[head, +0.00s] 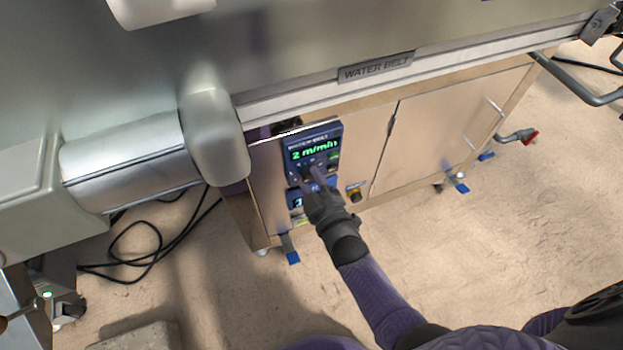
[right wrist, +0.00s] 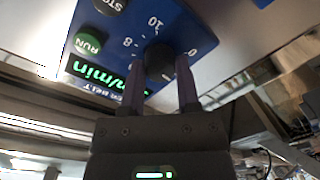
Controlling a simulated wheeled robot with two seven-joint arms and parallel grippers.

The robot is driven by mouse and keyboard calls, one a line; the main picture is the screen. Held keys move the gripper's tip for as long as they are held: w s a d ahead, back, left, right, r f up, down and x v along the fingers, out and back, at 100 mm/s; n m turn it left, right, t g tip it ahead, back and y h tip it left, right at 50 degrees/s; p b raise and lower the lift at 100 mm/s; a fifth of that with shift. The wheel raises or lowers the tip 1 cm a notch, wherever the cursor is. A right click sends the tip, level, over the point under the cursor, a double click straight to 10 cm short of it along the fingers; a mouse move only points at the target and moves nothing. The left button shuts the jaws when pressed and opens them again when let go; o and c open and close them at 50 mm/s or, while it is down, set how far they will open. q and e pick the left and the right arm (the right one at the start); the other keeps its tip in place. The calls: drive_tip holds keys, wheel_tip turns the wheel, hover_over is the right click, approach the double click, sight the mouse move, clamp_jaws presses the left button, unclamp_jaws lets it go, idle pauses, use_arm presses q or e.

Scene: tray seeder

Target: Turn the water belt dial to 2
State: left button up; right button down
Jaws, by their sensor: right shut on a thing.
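The blue water belt control panel (head: 312,150) is on the front of the machine below the "WATER BELT" label (head: 376,67). Its green display (head: 314,150) reads "2 m/min". My right gripper (head: 308,176) is at the panel's lower part. In the right wrist view, my right gripper (right wrist: 160,80) is shut on the black dial (right wrist: 160,60), one finger on each side. Part of the numbered scale shows around the dial; its pointer cannot be made out. The left gripper is not in view.
A green RUN button (right wrist: 88,43) and a STOP button (right wrist: 108,6) sit beside the dial. A second blue panel (head: 297,199) and a yellow-based switch (head: 354,193) are lower on the cabinet. Black cables (head: 150,250) lie on the floor at left.

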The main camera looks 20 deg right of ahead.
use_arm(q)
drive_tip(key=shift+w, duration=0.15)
use_arm(e)
drive_tip(key=shift+c, duration=1.6)
unclamp_jaws()
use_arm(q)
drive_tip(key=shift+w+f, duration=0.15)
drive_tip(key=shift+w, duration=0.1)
use_arm(e)
drive_tip(key=shift+s+r, duration=0.1)
drive_tip(key=shift+s, duration=0.2)
use_arm(q)
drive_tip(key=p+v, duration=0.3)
drive_tip(key=p, duration=0.1)
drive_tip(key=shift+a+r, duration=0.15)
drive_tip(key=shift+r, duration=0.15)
use_arm(e)
drive_tip(key=s, duration=0.9)
drive_tip(key=shift+s+d, duration=0.15)
drive_tip(key=shift+d, duration=0.15)
